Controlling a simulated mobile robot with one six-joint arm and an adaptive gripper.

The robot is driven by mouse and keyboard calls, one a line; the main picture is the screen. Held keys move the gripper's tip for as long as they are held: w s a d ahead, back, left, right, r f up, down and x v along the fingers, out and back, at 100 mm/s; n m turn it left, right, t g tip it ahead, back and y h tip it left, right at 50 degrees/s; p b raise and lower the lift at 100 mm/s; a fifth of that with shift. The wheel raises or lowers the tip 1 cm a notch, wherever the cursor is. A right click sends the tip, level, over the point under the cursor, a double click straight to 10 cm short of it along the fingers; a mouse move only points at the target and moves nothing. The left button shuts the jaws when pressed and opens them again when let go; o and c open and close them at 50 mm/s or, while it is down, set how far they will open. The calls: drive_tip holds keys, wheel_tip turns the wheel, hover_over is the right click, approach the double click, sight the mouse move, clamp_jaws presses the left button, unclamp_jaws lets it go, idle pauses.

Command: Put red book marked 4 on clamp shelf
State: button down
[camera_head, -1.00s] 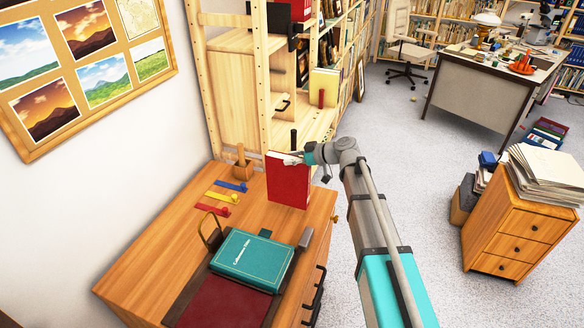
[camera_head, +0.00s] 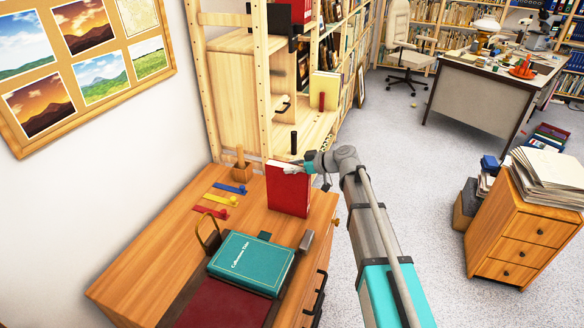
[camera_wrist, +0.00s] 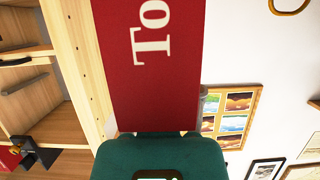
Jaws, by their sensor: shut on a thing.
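A red book (camera_head: 288,190) stands upright near the back right of the wooden desk (camera_head: 150,255) in the head view. My gripper (camera_head: 302,168) is shut on its top edge from the right. In the wrist view the red book (camera_wrist: 152,60) fills the middle, with large pale letters "To" running sideways; no number 4 shows. The wooden shelf unit (camera_head: 262,85) rises behind the desk. I cannot tell which of its levels is the clamp shelf; a dark clamp-like part (camera_wrist: 35,152) shows in the wrist view.
Blue, yellow and red strips (camera_head: 222,200) lie left of the red book. Another red book (camera_head: 290,12) is high on the shelf unit. A drawer cabinet (camera_head: 520,235) stands at right.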

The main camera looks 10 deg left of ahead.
drive_tip(key=shift+c, duration=1.2)
unclamp_jaws()
drive_tip(key=shift+r, duration=0.15)
drive_tip(key=shift+d+r+p, duration=0.1)
drive_tip(key=shift+d+p, duration=0.1)
drive_tip(key=shift+p, duration=0.15)
drive_tip(key=p+v, duration=0.4)
drive_tip(key=v, duration=0.7)
drive_tip(key=shift+d, duration=0.25)
drive_tip(key=shift+s, duration=0.15)
